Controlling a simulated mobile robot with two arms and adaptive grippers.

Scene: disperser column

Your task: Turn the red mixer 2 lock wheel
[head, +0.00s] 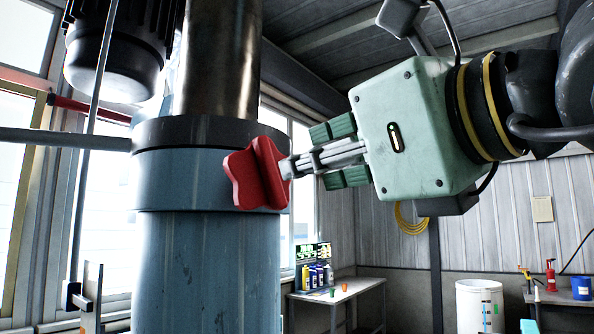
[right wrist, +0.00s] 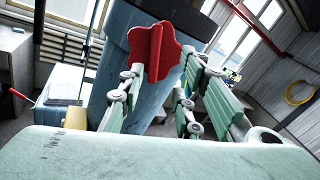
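In the right wrist view the red wheel (right wrist: 155,50) shows between the two spread fingers (right wrist: 165,72). The fingers stand apart with visible gaps to the raised rib, so the gripper looks open. Whether a fingertip touches a lobe is unclear. My left gripper is not in view.
The blue column (head: 205,270) fills the left-centre, with a shiny metal shaft (head: 222,60) above it. A dark motor (head: 120,50) hangs at upper left. A table with bottles (head: 340,290) and a white barrel (head: 480,305) stand farther back. Space below my right gripper is clear.

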